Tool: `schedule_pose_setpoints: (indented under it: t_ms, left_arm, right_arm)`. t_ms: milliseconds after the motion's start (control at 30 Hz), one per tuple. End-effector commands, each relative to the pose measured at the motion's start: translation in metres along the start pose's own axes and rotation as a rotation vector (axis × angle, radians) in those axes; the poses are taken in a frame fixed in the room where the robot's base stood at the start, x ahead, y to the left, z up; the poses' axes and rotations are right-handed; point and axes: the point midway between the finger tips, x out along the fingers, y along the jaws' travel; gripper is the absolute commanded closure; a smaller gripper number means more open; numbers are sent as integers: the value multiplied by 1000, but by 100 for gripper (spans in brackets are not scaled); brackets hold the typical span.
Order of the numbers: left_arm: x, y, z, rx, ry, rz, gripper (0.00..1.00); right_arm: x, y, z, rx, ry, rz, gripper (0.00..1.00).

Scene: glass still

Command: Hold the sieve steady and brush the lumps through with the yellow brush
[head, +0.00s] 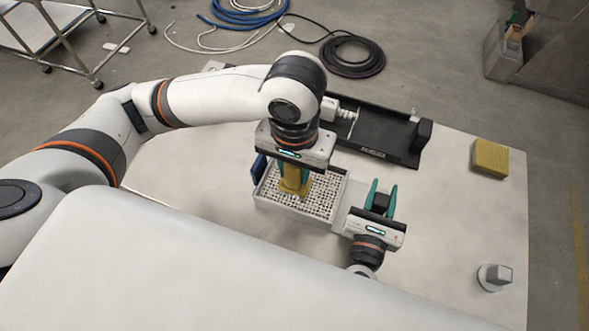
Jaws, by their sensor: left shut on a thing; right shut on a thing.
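The sieve (327,206) is a pale, square, shallow-walled frame with a dotted mesh floor, standing on the pale table. My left gripper (293,178) comes down over the sieve's left half, with its teal fingers shut on the yellow brush (291,189). The brush points down at the mesh; whether its bristles touch is hidden. My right gripper (381,193) is at the sieve's right side, its teal fingers on either side of a dark block that seems to be the sieve's handle (381,203). Lumps cannot be told apart from the mesh pattern.
A black machine (385,134) stands behind the sieve. A yellow sponge-like block (490,158) lies at the back right, and a small grey knobbed object (495,277) at the front right. A blue piece (259,166) stands at the sieve's left edge. The table's right side is mostly clear.

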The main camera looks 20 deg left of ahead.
Motion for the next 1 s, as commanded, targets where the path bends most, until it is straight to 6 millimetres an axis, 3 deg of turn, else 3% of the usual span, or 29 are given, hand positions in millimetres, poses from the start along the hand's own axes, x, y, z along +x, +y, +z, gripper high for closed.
schedule_pose_setpoints:
  t_ms: [367, 400, 500, 533, 800, 1000]
  left_arm:
    - [0, 0, 0, -1, -1, 0, 95]
    - [0, 0, 0, -1, -1, 0, 95]
    - [0, 0, 0, -1, -1, 0, 95]
    - [0, 0, 0, -1, -1, 0, 95]
    - [0, 0, 0, -1, -1, 0, 95]
    - [0, 0, 0, -2, -1, 0, 95]
  right_arm:
    - [-1, 0, 3, 1, -6, -1, 100]
    - [-1, 0, 3, 1, -6, -1, 64]
    - [-1, 0, 2, 1, -5, -1, 48]
    - [-1, 0, 2, 1, -4, -1, 44]
    - [0, 0, 1, 1, -2, -1, 44]
    - [0, 0, 0, 1, -1, -1, 13]
